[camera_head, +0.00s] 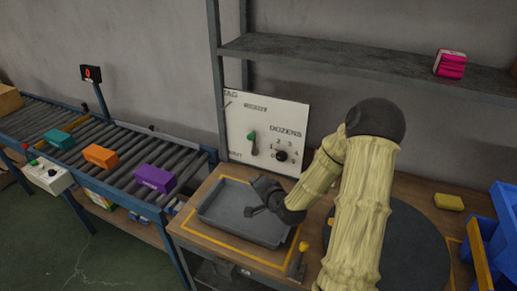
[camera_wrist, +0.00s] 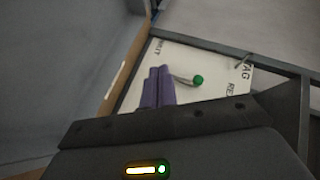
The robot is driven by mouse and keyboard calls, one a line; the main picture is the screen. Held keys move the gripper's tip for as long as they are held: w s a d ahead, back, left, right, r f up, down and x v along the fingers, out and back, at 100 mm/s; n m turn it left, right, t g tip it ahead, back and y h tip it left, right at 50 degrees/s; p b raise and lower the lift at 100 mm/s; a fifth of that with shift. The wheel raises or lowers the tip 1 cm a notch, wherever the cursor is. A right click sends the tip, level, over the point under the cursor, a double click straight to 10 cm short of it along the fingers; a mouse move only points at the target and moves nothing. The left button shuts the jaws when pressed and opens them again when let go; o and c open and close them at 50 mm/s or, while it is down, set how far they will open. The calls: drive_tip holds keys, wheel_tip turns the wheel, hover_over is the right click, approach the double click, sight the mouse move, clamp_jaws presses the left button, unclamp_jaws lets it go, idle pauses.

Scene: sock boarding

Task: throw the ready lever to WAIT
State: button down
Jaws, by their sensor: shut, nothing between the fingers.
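The ready lever (camera_head: 252,138) has a green knob and stands on the white panel, its knob up on the READY side. In the wrist view, the lever's green knob (camera_wrist: 198,80) points toward the READY lettering, away from the WAIT lettering. My gripper (camera_head: 262,183) is in front of the panel, below the lever and above the grey tray. In the wrist view, my gripper's purple fingers (camera_wrist: 158,72) are shut and empty. They overlap the lever's base end in the picture, and I cannot tell whether they touch it.
The white panel (camera_head: 236,115) also carries a DOZENS dial (camera_head: 282,156) right of the lever. A grey tray (camera_head: 215,222) lies below it. A roller conveyor (camera_head: 120,150) with coloured packs is at left. A shelf (camera_head: 330,62) hangs above, and blue bins (camera_head: 485,240) are at right.

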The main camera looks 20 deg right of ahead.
drive_tip(key=d+r+m+t+h+b, duration=0.1)
drive_tip(key=d+r+m+t+h, duration=0.1)
drive_tip(key=d+m+t, duration=0.3)
drive_tip(key=d+m+h, duration=0.1)
drive_tip(key=d+m, duration=0.2)
drive_tip(key=shift+w+r+h, duration=0.35)
drive_tip(key=shift+h, duration=0.05)
drive_tip(key=shift+d, duration=0.1)
drive_tip(key=p, duration=0.2)
approach(254, 135)
drive_tip(key=w+d, duration=0.1)
drive_tip(key=d, duration=0.2)
drive_tip(key=w+a, duration=0.1)
drive_tip(key=w, duration=0.1)
drive_tip(key=w+a, duration=0.1)
drive_tip(key=shift+w+a+r+p, duration=0.1)
drive_tip(key=shift+w+a+p, duration=0.1)
drive_tip(key=shift+w+p, duration=0.2)
